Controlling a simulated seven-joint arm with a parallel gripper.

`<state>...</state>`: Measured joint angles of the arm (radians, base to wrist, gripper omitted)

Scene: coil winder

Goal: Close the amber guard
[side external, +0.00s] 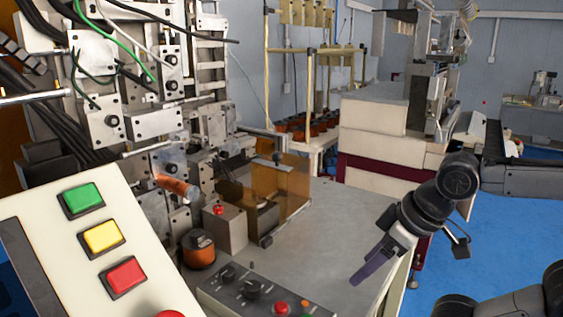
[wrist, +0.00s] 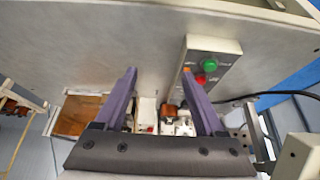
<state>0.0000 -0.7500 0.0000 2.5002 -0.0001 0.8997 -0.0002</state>
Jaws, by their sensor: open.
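The amber guard (side external: 288,188) is a set of see-through amber panels standing upright on the grey worktable beside the winder. Dark parts show behind and between the panels. In the wrist view an amber panel with a pale frame (wrist: 76,116) shows at the left, beyond the left finger. My gripper (side external: 365,271) is over the right part of the table, well to the right of the guard and apart from it. In the wrist view its two purple fingers (wrist: 159,75) are spread, with nothing held between them. How far the guard stands open is hard to tell.
A control box with knobs and red buttons (side external: 254,290) lies at the table's front; it also shows in the wrist view (wrist: 211,66). A copper spool (side external: 198,249) and a grey box with a red button (side external: 224,229) stand left of the guard. The table between guard and gripper is clear.

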